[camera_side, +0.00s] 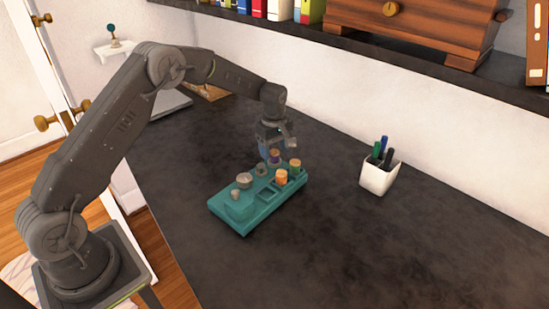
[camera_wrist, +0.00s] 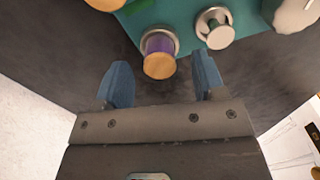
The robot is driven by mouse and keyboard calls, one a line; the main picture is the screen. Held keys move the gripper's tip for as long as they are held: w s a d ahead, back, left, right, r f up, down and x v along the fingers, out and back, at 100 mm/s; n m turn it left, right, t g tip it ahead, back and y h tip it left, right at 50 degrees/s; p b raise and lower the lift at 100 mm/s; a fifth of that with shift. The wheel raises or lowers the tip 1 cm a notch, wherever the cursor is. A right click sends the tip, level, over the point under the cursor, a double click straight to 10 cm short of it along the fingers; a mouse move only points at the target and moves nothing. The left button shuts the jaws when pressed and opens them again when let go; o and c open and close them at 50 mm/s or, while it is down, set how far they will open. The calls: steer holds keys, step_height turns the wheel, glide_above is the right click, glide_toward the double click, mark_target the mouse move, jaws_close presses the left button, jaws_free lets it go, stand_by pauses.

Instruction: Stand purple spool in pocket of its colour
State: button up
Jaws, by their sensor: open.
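The purple spool (camera_wrist: 158,46) has a wood-coloured top and shows in the wrist view at the tray's edge, with a grey ring around its lower end. It also shows in the side view (camera_side: 275,157), upright at the far edge of the teal tray (camera_side: 243,225). My gripper (camera_wrist: 162,62) is open and empty, its blue fingers on either side of the spool's top in the picture; contact cannot be told. In the side view my gripper (camera_side: 276,148) is just above the spool. A green spool (camera_wrist: 215,30) with a pale top stands in a ring beside it.
Orange-topped pieces (camera_side: 282,177) stand at the tray's right side, and grey pieces (camera_side: 244,180) at its left. A square recess (camera_side: 267,193) is empty. A white pen cup (camera_side: 378,177) stands to the right. The dark desk around the tray is clear.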

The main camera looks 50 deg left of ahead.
step_height(320, 180, down, 2)
steer(key=c, duration=1)
steer(key=shift+r, duration=0.15)
